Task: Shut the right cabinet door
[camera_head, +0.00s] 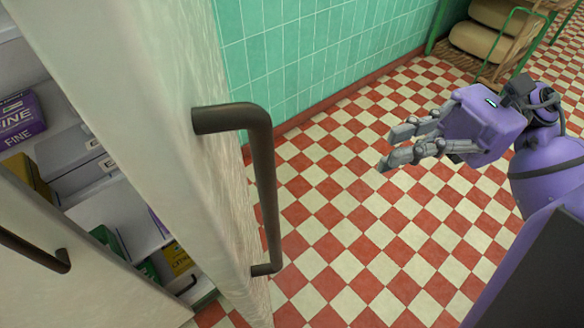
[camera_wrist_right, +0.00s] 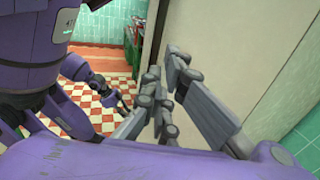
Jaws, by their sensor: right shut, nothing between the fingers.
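The right cabinet door (camera_head: 150,90) stands open in the head view, swung out toward me, with a dark bar handle (camera_head: 265,185) on its face. My right gripper (camera_head: 387,150) is to the right of the handle, apart from the door, over the floor. Its fingers are together with nothing between them. In the right wrist view, my right gripper (camera_wrist_right: 162,72) shows in front of a pale panel (camera_wrist_right: 220,60), which looks like the door. A small purple gripper (camera_wrist_right: 122,105) beyond, likely my left, is too small to read.
The left cabinet door (camera_head: 70,285) with its dark handle (camera_head: 40,252) is at lower left. Several boxes, one purple (camera_head: 18,118), fill the shelves between the doors. A green-framed rack (camera_head: 500,40) with sacks stands at the back. The checkered floor (camera_head: 340,220) right of the door is clear.

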